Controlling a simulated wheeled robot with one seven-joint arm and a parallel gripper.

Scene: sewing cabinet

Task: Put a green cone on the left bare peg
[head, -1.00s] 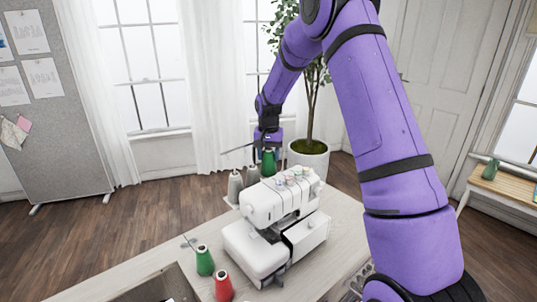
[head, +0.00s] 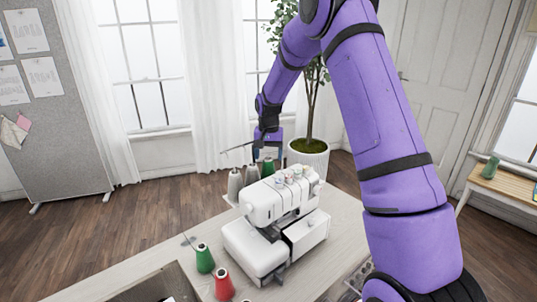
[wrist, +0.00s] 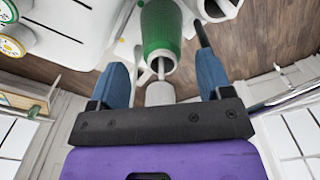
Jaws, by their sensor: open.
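A green cone (head: 268,167) stands upright behind the white sewing machine (head: 262,232), in line with two grey cones (head: 235,185). My gripper (head: 267,154) is open just above this green cone. In the wrist view the green cone (wrist: 160,30) lies past the two blue fingers, its pale narrow tip pointing back between them, with gaps to both fingers. Any peg under the cone is hidden, and no bare peg can be made out. A second green cone (head: 205,258) stands on the table left of the machine.
A red cone (head: 223,284) stands near the table's front edge, by a dark tray (head: 160,285). A potted plant (head: 308,155) is behind the machine. A thin rod extends left from near my gripper.

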